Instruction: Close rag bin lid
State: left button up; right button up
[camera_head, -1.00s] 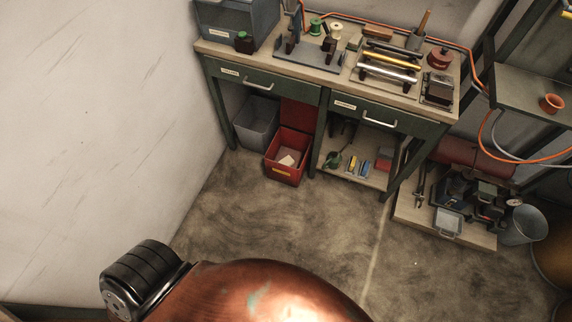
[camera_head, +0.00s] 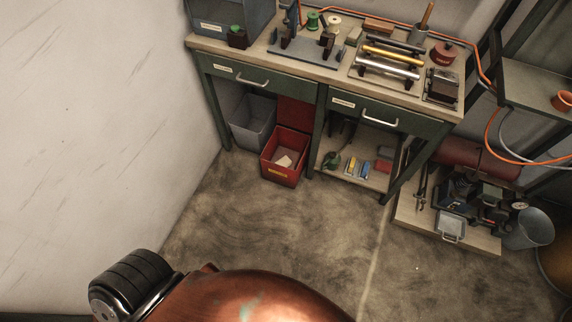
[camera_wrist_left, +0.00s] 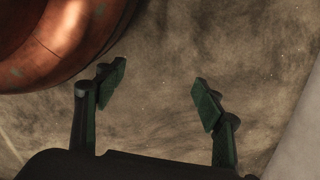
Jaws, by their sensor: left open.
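The red rag bin (camera_head: 284,160) stands on the floor under the workbench, left of the middle leg. Its lid (camera_head: 296,113) is raised upright behind the open top, and a pale rag (camera_head: 284,161) shows inside. My left gripper (camera_wrist_left: 160,90) shows in the left wrist view, its two green-padded fingers spread apart and nothing between them, above bare floor. It is not seen in the head view, so its distance from the bin cannot be told. My right gripper is in neither view.
A grey bin (camera_head: 252,122) stands left of the red bin. The workbench (camera_head: 330,72) with drawers and tools overhangs both. A shelf with small items and a low board (camera_head: 448,232) with machinery lie to the right. The floor (camera_head: 270,225) in front is clear.

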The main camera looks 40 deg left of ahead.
aim_at(297, 113)
jog(key=u, duration=0.65)
jog(key=i, duration=1.1)
jog(key=z, duration=0.65)
